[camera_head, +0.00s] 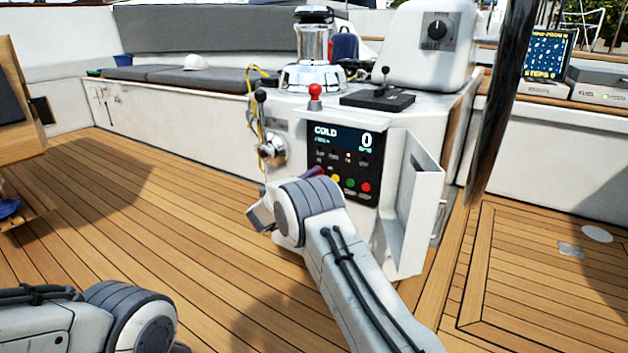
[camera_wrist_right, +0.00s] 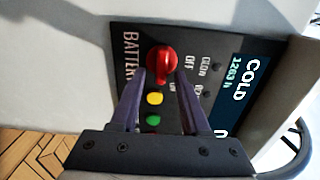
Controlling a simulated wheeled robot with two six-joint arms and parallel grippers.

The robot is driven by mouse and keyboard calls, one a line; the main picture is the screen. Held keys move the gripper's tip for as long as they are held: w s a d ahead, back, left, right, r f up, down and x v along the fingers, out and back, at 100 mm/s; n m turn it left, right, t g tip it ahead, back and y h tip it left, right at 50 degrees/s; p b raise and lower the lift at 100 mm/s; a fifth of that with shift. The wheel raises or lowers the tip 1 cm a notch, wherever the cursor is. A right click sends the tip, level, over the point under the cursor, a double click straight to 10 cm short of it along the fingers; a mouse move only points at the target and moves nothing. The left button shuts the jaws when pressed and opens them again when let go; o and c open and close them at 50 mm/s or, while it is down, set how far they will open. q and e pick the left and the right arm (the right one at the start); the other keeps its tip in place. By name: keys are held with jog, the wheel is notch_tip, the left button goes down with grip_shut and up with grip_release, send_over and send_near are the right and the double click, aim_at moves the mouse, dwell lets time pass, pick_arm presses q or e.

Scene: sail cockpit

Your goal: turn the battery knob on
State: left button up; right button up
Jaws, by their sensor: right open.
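The red battery knob (camera_wrist_right: 162,60) sits on a black panel (camera_wrist_right: 195,45) lettered BATTERY, with OFF and ON marks beside it, in the right wrist view. My right gripper (camera_wrist_right: 160,82) is open, its two dark fingers pointing at the knob, their tips on either side of its near edge. Whether they touch it I cannot tell. In the head view the panel (camera_head: 365,140) is on the white console, and my right wrist hides its lower left part. The display reads COLD and 0. My left arm shows at the lower left, but its gripper is out of view.
Yellow (camera_wrist_right: 155,98) and green (camera_wrist_right: 153,119) buttons lie between the fingers. An open white door (camera_head: 415,205) stands right of the panel. A red-topped lever (camera_head: 315,95) and a chrome winch (camera_head: 313,50) are above. The wooden deck (camera_head: 190,220) is clear to the left.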

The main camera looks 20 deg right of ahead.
jog(key=p+v, duration=0.4)
jog(key=v, duration=0.6)
jog(key=shift+s+p, duration=0.2)
jog(key=shift+p, duration=0.1)
jog(key=shift+a, duration=0.15)
